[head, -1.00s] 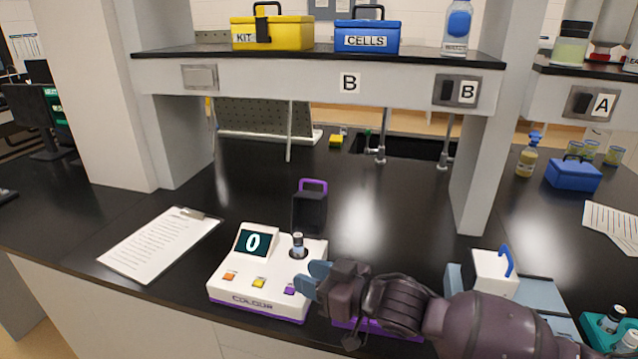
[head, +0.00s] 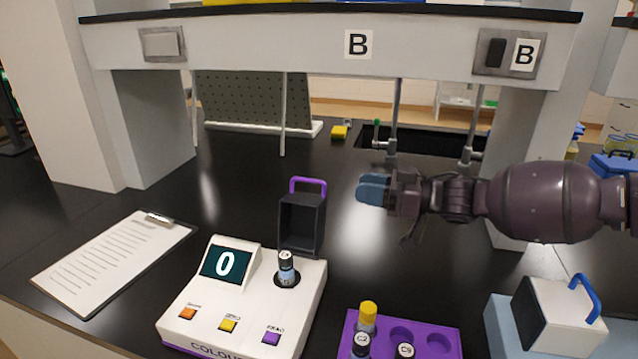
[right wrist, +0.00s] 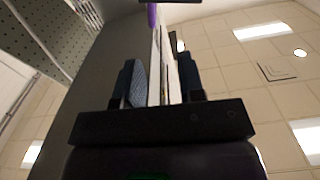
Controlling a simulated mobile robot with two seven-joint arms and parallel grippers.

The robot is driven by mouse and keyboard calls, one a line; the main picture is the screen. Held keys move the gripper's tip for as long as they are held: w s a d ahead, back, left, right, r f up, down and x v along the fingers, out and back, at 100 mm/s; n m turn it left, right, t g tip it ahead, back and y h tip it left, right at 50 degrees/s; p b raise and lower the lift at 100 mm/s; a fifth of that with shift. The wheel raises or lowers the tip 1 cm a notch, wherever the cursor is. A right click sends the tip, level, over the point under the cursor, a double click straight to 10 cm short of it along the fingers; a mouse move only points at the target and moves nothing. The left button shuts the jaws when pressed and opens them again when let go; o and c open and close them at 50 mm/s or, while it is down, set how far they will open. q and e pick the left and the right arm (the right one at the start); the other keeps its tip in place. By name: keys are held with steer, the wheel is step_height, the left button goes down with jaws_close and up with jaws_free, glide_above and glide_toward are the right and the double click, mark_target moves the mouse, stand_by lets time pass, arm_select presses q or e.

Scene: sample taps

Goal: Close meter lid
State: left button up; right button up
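The white colour meter (head: 250,300) stands on the bench, its screen (head: 226,263) reading 0. Its dark lid (head: 302,222), a hollow box with a purple handle (head: 308,185), stands raised open at the meter's back edge. My left gripper is not in view.
A purple rack (head: 440,325) with vials sits right of the meter. A white box with a blue handle (head: 555,315) stands at the right. A clipboard (head: 115,260) lies at the left.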

mark_target(316, 181)
steer(key=x, duration=0.6)
steer(key=b+x, duration=0.1)
steer(key=x, duration=0.2)
steer(key=shift+w+f, duration=0.4)
steer(key=shift+w+a, duration=0.15)
steer(key=shift+a, duration=0.55)
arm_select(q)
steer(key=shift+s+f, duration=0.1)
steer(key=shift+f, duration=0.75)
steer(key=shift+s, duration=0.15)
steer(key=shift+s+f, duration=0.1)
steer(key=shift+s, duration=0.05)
arm_select(e)
steer(key=shift+r, duration=0.1)
jaws_close()
